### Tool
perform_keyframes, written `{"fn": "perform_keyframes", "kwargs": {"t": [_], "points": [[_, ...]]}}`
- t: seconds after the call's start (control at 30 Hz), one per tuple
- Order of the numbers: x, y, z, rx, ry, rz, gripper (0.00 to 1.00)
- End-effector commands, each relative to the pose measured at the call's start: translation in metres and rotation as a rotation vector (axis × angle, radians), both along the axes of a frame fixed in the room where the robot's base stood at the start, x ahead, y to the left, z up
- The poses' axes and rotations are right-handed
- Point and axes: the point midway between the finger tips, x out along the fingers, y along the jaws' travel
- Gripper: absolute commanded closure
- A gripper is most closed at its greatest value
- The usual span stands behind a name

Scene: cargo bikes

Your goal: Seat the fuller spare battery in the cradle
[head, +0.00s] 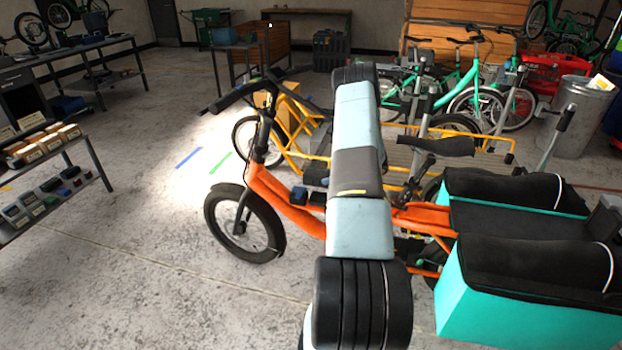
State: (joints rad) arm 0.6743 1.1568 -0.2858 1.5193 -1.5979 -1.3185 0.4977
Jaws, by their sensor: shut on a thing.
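An orange cargo bike (292,217) stands in the middle of the head view, its front wheel to the left. Small dark blocks (300,196) sit on its low frame beside my arm; I cannot tell whether one is the cradle or a battery. My arm rises from the bottom centre and crosses in front of the bike, covering part of its frame. My gripper does not show, nor does anything in it. No spare battery can be made out for certain, and no charge level can be read.
A shelf rack (88,165) at left holds small boxes and several coloured blocks. Teal cargo boxes (510,300) fill the right front. A yellow-framed cargo bike (300,125) and green bikes (470,85) stand behind. The floor (130,250) at left is clear.

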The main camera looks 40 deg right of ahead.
Motion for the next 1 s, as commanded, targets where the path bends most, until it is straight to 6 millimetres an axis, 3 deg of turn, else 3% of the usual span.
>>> {"fn": "perform_keyframes", "kwargs": {"t": [0.1, 0.3, 1.0], "points": [[-0.01, -0.018, 0.001, -0.001, -0.004, 0.018, 1.0], [-0.017, -0.029, 0.0, 0.0, -0.004, 0.032, 1.0], [-0.017, -0.029, -0.047, 0.0, -0.004, 0.033, 1.0]]}}
